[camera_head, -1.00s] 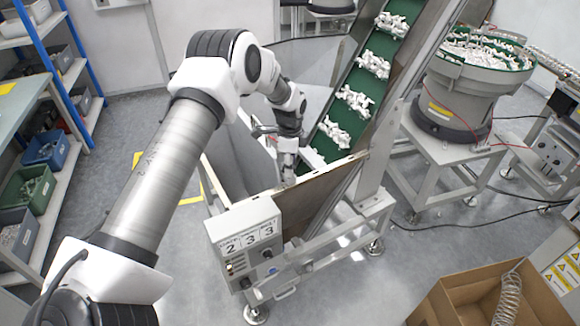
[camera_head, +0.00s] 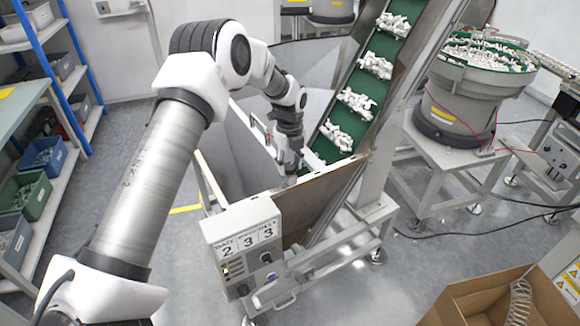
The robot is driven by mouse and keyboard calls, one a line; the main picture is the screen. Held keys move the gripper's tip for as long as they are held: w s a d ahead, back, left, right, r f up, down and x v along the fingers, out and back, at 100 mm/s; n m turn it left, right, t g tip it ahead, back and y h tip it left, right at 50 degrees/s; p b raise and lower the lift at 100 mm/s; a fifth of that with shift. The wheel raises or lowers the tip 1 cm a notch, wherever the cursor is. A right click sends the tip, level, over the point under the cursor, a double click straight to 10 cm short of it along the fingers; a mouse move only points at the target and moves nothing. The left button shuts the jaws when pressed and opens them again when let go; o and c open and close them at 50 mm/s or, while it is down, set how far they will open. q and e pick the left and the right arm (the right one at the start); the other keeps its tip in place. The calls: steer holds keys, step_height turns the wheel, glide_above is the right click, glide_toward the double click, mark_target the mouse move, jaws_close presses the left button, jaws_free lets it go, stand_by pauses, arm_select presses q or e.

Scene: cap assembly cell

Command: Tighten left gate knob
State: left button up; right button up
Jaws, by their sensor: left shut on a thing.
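My left arm reaches from the left over the hopper (camera_head: 228,178) at the foot of the inclined conveyor. My left gripper (camera_head: 291,172) points down inside the hopper, close to the lower end of the green belt (camera_head: 352,100). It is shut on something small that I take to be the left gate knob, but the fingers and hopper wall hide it. I cannot make out the knob's shape or how far it is turned. My right gripper is not in view.
A bowl feeder (camera_head: 462,90) full of white parts stands at right. A cardboard box (camera_head: 500,300) with a coiled spring is at lower right. Blue shelving (camera_head: 75,75) stands at left.

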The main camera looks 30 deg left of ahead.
mark_target(289, 167)
arm_select(q)
steer(key=m, duration=0.3)
steer(key=shift+m+b, duration=0.3)
steer(key=shift+b, duration=0.05)
steer(key=shift+s+m, duration=0.1)
steer(key=shift+m, duration=1.4)
steer(key=shift+a, duration=0.1)
steer(key=o, duration=1.1)
steer(key=shift+o, duration=0.2)
step_height(289, 167, up, 12)
steer(key=shift+f, duration=0.1)
